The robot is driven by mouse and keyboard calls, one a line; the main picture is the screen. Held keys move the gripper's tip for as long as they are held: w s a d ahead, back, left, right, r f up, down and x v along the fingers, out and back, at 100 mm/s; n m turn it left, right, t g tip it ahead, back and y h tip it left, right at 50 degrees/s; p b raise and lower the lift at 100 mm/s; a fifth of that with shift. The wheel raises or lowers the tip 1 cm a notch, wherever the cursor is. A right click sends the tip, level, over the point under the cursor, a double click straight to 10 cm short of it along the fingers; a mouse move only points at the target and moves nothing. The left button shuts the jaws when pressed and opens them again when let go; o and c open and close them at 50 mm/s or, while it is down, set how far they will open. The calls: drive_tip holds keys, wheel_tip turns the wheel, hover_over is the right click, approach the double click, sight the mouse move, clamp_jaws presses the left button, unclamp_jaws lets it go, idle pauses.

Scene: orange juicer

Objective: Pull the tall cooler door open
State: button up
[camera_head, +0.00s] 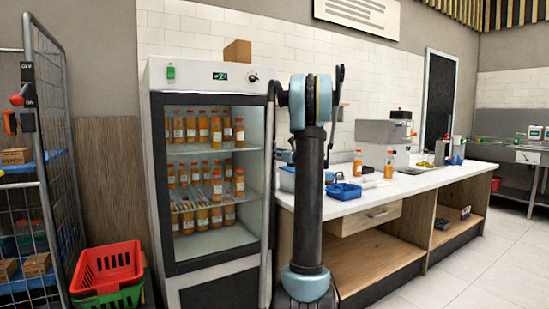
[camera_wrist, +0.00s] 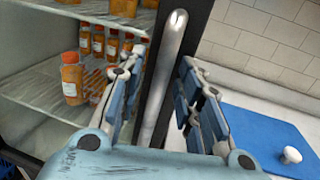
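The tall cooler (camera_head: 205,72) stands at centre left with its glass door (camera_head: 218,258) shut, bottles visible behind it. A long grey vertical handle (camera_head: 268,190) runs along the door's right edge; its rounded upper end also shows in the wrist view (camera_wrist: 176,40). My gripper (camera_wrist: 160,62) is open, with one finger left of the handle and one right of it. The handle lies between the fingers with gaps visible on both sides. In the head view my gripper (camera_head: 274,92) is near the handle's upper end, partly hidden by my own arm.
A white counter (camera_head: 400,187) stands right of the cooler, holding a blue crate (camera_head: 343,192) and bottles. A blue lid with a white knob (camera_wrist: 291,155) lies close right of my gripper. Red and green baskets (camera_head: 108,268) and a wire cage trolley (camera_head: 40,150) stand left.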

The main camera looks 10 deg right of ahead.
drive_tip(key=shift+w+a, duration=0.1)
drive_tip(key=shift+w, duration=0.05)
drive_tip(key=shift+c, duration=0.2)
clamp_jaws()
